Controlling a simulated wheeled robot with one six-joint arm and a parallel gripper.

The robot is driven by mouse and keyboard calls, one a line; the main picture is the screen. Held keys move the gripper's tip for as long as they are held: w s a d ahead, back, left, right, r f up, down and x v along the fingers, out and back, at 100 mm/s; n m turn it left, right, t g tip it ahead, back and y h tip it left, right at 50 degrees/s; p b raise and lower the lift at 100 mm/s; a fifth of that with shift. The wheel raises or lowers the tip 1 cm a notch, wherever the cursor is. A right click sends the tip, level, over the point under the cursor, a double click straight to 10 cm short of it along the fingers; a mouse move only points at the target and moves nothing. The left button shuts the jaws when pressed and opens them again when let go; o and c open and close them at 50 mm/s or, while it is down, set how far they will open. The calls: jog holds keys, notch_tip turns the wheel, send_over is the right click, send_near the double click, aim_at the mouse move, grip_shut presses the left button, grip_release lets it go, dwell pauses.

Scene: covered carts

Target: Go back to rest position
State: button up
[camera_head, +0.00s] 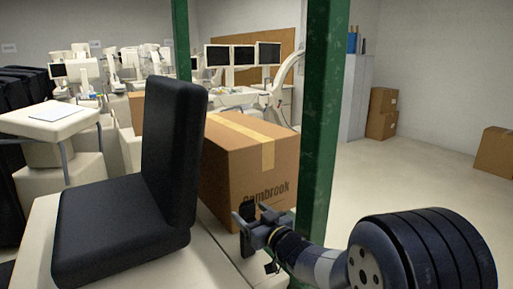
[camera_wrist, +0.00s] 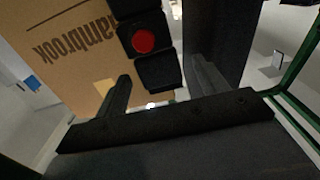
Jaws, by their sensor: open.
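My gripper (camera_head: 250,225) is in front of the lower face of a cardboard box marked "ambrook" (camera_head: 240,165), just left of a green post (camera_head: 322,120). In the wrist view my gripper (camera_wrist: 160,78) has its two dark fingers spread apart. A black part with a round red face (camera_wrist: 143,40) shows beyond the space between the fingers, and nothing is clearly held. The same box fills the upper left of the wrist view (camera_wrist: 60,50). Whether the fingers touch anything, I cannot tell.
A black padded seat (camera_head: 120,220) stands on a pale cart left of the box. A second green post (camera_head: 182,40) rises behind. Monitors and white equipment (camera_head: 240,57) crowd the back. Boxes (camera_head: 382,112) stand by a grey cabinet. Floor (camera_head: 410,175) at right is clear.

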jog(key=shift+f+b, duration=0.3)
jog(key=shift+f, duration=0.1)
jog(key=shift+s+d+f, duration=0.15)
jog(key=shift+s+d, duration=0.05)
jog(key=shift+s, duration=0.05)
jog(key=b+v, duration=0.1)
jog(key=v, duration=0.9)
jog(key=p+x, duration=0.1)
jog(key=x, duration=0.9)
jog(key=shift+w+a, duration=0.1)
jog(key=shift+a, duration=0.05)
jog(key=r+p, duration=0.4)
jog(key=r, duration=0.1)
jog(key=shift+w, duration=0.2)
jog(key=shift+p, duration=0.7)
notch_tip(320, 180, up, 4)
jog(key=p, duration=0.3)
jog(key=shift+r+p, duration=0.2)
jog(key=shift+p, duration=0.2)
